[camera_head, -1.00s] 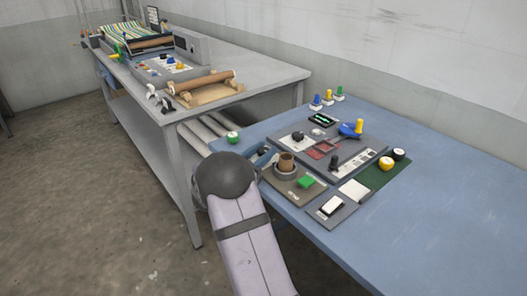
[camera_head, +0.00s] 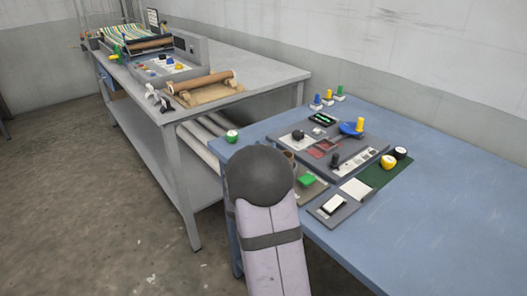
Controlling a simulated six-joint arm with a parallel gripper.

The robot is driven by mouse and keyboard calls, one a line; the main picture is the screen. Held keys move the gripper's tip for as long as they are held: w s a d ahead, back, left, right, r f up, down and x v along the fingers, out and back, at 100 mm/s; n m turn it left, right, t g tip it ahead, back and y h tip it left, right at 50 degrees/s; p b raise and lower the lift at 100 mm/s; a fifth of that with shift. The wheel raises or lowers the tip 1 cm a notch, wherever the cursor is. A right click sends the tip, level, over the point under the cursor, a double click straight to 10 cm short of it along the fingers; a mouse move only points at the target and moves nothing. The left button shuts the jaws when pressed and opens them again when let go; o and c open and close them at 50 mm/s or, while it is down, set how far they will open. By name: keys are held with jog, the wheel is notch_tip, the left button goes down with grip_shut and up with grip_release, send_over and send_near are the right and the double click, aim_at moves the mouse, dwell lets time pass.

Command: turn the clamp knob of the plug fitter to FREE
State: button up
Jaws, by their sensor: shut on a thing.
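On the blue table, a dark grey panel (camera_head: 345,165) carries a black knob (camera_head: 297,136) at its left, a second black knob (camera_head: 334,160) near its front edge, and a blue lever (camera_head: 351,129) with a yellow handle (camera_head: 360,124). The labels are too small to read, so I cannot tell which part is the clamp knob or where it points. A brown cup-like part (camera_head: 289,154) shows only at its edge behind my arm. My gripper is hidden behind my arm's dark round joint, and so is what it touches.
The blue table's (camera_head: 450,210) right side is clear.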

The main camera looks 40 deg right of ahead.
jog(key=shift+r, duration=0.1)
jog(key=o, duration=1)
jog(key=shift+o, duration=0.2)
jog(key=shift+m+g+h+p, duration=0.4)
jog(key=shift+m+g+p, duration=0.1)
jog(key=shift+g, duration=0.1)
